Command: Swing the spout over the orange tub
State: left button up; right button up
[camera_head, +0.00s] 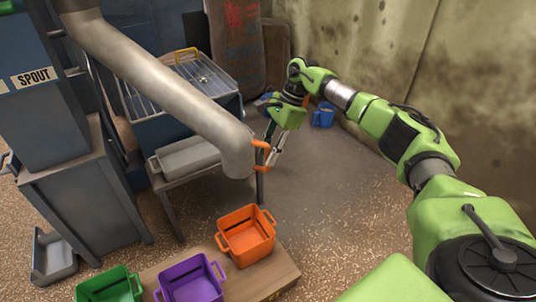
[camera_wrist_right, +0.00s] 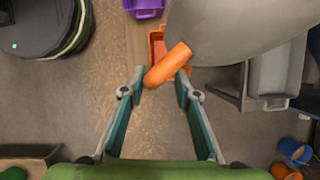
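The spout (camera_head: 165,90) is a thick grey pipe that slopes down from the upper left to a bent end with an orange handle (camera_head: 263,150). Its mouth hangs behind the orange tub (camera_head: 247,244), not over it, near a grey tray. The orange tub stands on a low wooden board and shows partly in the right wrist view (camera_wrist_right: 156,44), behind the handle. My right gripper (camera_head: 268,158) is at the handle. In the right wrist view its fingers (camera_wrist_right: 161,80) are spread apart, with the handle between and just beyond their tips. My left gripper is out of view.
A purple tub (camera_head: 192,284) and a green tub (camera_head: 110,287) stand left of the orange tub on the wooden board (camera_head: 272,275). A grey tray (camera_head: 186,157) sits on a stand behind the spout's end. A blue bucket (camera_head: 324,115) stands by the wall.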

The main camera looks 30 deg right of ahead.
jog(key=shift+a+f, duration=0.1)
jog(key=v, duration=1.2)
dwell(0.4)
